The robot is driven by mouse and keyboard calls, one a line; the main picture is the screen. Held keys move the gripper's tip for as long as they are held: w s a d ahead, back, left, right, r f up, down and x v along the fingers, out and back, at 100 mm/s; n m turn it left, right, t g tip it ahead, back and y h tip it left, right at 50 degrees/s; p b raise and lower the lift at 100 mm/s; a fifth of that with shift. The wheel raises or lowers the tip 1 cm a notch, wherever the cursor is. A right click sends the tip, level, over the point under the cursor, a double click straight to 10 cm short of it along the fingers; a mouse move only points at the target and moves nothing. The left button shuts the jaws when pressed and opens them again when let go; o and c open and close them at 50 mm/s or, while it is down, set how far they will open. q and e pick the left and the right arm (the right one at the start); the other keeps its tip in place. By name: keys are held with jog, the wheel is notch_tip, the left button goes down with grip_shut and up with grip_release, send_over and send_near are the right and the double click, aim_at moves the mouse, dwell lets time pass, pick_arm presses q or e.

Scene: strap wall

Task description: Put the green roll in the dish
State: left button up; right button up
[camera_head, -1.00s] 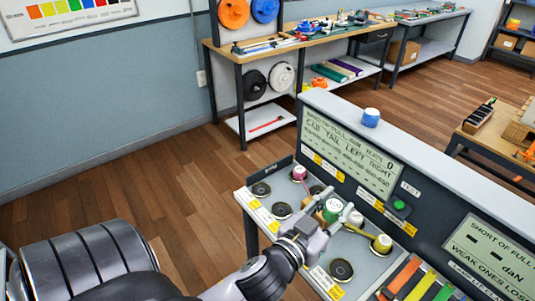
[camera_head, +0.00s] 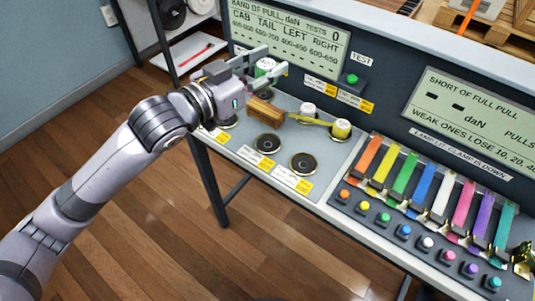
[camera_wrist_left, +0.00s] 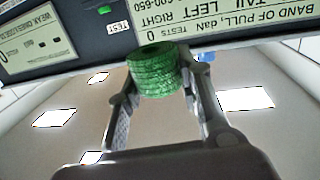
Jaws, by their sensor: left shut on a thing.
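The green roll (camera_head: 265,67) is between the fingers of my left gripper (camera_head: 275,61), which is shut on it at the back left of the bench. In the left wrist view the green roll (camera_wrist_left: 155,71) shows large between the two fingertips, in front of the display panel. I cannot tell which dish the task means. The arm hides part of the bench's left end. My right gripper is not in view.
The display panel (camera_head: 291,38) rises along the back. Coloured straps (camera_head: 425,181) and buttons fill the right side.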

pick_arm(q)
jog(key=shift+w+d+f, duration=0.1)
jog(key=shift+f, duration=0.1)
jog(key=shift+f+g, duration=0.25)
jog(key=shift+g, duration=0.05)
jog(key=b, duration=0.1)
send_over(268, 145)
notch_tip(268, 145, down, 14)
jog(key=shift+r, duration=0.15)
jog(key=shift+m, duration=0.3)
jog(key=shift+f+b, duration=0.3)
jog(key=shift+f, duration=2.45)
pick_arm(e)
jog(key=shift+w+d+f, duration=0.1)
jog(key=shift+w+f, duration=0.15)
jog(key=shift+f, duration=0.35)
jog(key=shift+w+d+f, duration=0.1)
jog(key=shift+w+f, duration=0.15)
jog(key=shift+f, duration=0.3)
pick_arm(q)
jog(key=o, duration=1.1)
jog(key=shift+f, duration=0.1)
jog(key=shift+o, duration=0.4)
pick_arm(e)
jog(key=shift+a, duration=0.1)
